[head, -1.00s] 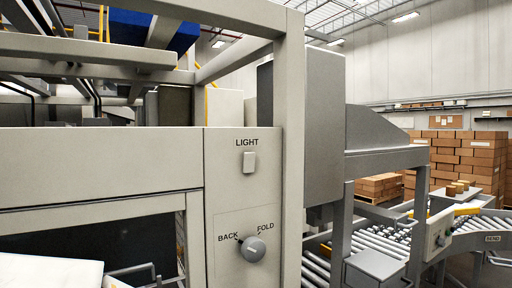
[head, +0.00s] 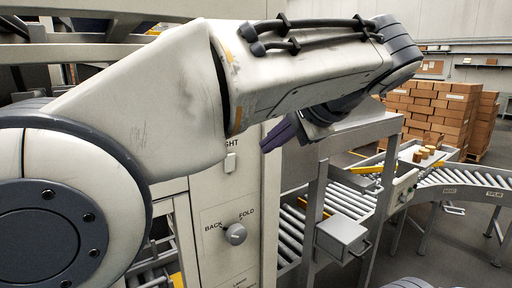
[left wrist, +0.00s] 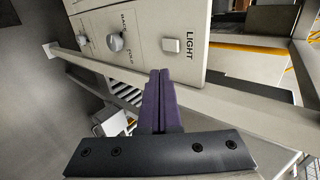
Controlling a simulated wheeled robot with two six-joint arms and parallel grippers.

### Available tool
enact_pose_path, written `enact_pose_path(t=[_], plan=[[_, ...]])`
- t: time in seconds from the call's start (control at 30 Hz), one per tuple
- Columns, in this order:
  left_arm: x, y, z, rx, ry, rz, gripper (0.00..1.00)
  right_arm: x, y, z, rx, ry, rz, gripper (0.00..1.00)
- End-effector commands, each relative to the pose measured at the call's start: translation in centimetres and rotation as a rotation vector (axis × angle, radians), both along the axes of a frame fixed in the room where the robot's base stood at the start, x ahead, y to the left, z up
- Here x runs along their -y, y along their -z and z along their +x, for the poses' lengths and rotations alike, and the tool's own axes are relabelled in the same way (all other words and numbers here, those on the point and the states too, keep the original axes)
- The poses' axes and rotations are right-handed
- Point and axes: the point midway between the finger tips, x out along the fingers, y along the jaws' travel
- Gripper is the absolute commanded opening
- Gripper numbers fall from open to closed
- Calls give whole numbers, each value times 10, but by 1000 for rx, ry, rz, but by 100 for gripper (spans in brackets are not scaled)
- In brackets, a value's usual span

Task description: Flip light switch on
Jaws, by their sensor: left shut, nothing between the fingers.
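The light switch (head: 231,163) is a small pale rocker on the machine's grey panel. In the head view my left arm covers part of its "LIGHT" label. The switch shows in full in the left wrist view (left wrist: 171,45), with the label beside it. My left gripper (left wrist: 160,74) has purple fingers, pressed together and empty. In the wrist view its tips are just below the switch in the picture; I cannot tell the gap. In the head view the left gripper (head: 278,134) is partly hidden, to the right of the switch. My right gripper is not in view.
A round BACK/FOLD knob (head: 235,234) sits below the switch and also shows in the wrist view (left wrist: 116,42). A grey box (head: 342,238) and roller conveyor (head: 350,200) stand to the right. Stacked cartons (head: 435,115) are behind.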

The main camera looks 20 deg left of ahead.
Motion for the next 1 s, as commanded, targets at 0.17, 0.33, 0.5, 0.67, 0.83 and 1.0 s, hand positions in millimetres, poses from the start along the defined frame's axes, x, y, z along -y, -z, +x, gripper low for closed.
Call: enact_pose_path(t=[0.17, 0.33, 0.5, 0.67, 0.83, 1.0], plan=[[-1, 1, 0, 0, 1, -1, 0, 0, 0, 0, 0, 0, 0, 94], [-11, 9, 7, -2, -2, -1, 0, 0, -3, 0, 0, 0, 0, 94], [-32, 29, 23, -5, -5, 0, 0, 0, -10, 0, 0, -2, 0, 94], [-54, 51, 39, -5, -4, 0, 0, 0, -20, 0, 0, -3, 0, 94], [-75, 56, 57, -2, -4, -2, 0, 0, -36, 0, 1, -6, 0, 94], [-89, 56, 68, -2, -1, -2, 0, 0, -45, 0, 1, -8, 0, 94]])
